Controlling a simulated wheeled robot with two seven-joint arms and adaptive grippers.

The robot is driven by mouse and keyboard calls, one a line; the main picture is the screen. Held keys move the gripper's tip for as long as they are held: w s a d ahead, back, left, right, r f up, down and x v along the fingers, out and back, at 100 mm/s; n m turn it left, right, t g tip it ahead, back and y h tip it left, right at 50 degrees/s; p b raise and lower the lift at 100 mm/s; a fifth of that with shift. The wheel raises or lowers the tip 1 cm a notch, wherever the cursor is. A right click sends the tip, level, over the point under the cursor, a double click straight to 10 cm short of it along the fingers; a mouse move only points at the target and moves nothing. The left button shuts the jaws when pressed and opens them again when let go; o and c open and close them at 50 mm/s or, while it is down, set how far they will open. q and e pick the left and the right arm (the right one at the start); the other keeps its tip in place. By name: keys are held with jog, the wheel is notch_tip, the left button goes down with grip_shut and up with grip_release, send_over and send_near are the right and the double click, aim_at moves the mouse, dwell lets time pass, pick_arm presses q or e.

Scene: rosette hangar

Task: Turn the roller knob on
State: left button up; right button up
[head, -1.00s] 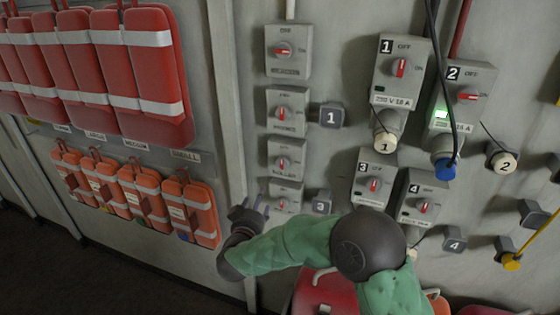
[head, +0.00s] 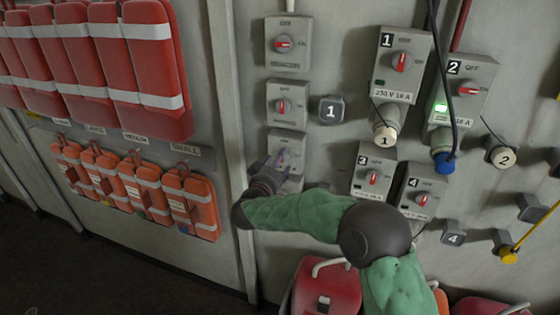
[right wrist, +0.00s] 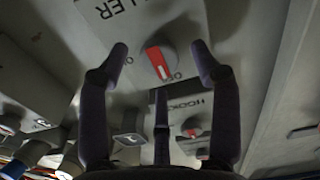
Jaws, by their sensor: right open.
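The roller switch box (head: 285,138) is on the wall, third down in the left column. In the right wrist view, upside down, the label ends in "LLER". The grey roller knob (right wrist: 160,63) has a red stripe pointing to the OFF mark. My right gripper (right wrist: 160,50) is open, with one finger on each side of the knob and a third finger below it. No finger clearly touches it. My left gripper is not in view.
A neighbouring box with a red-striped knob (right wrist: 193,132) lies beyond the fingers. A socket marked 1 (head: 331,109) sits right of the column. Numbered switch boxes (head: 402,65) are further right. Red and orange pouches (head: 150,70) hang at left.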

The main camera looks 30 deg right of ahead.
jog(key=shift+w+d, duration=0.35)
jog(key=shift+d, duration=0.05)
jog(key=c, duration=1.1)
jog(key=shift+c, duration=0.2)
